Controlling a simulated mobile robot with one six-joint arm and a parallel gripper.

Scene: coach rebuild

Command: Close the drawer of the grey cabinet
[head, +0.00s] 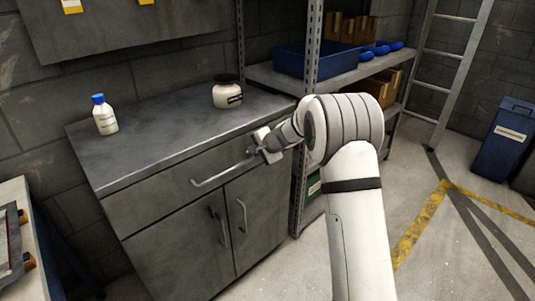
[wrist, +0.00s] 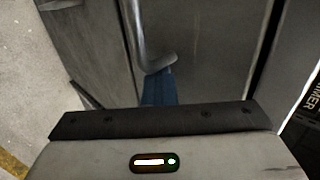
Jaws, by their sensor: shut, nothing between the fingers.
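The grey cabinet (head: 180,255) stands at the left in the head view. Its drawer (head: 150,205) is the wide panel under the worktop, with a long bar handle (head: 208,181). The drawer front looks close to flush with the cabinet; I cannot tell if a small gap is left. My gripper (head: 254,151) is shut and empty at the right end of the handle, close to the drawer front. In the wrist view the blue fingertips (wrist: 158,80) are together just by the bent end of the handle (wrist: 140,40). Whether they touch the drawer front is unclear.
A white bottle with a blue cap (head: 105,117) and a dark-lidded jar (head: 227,94) stand on the worktop. A metal shelf rack (head: 312,60) stands right beside the cabinet. Open floor (head: 440,260) lies to the right. A workbench edge (head: 45,270) is at the far left.

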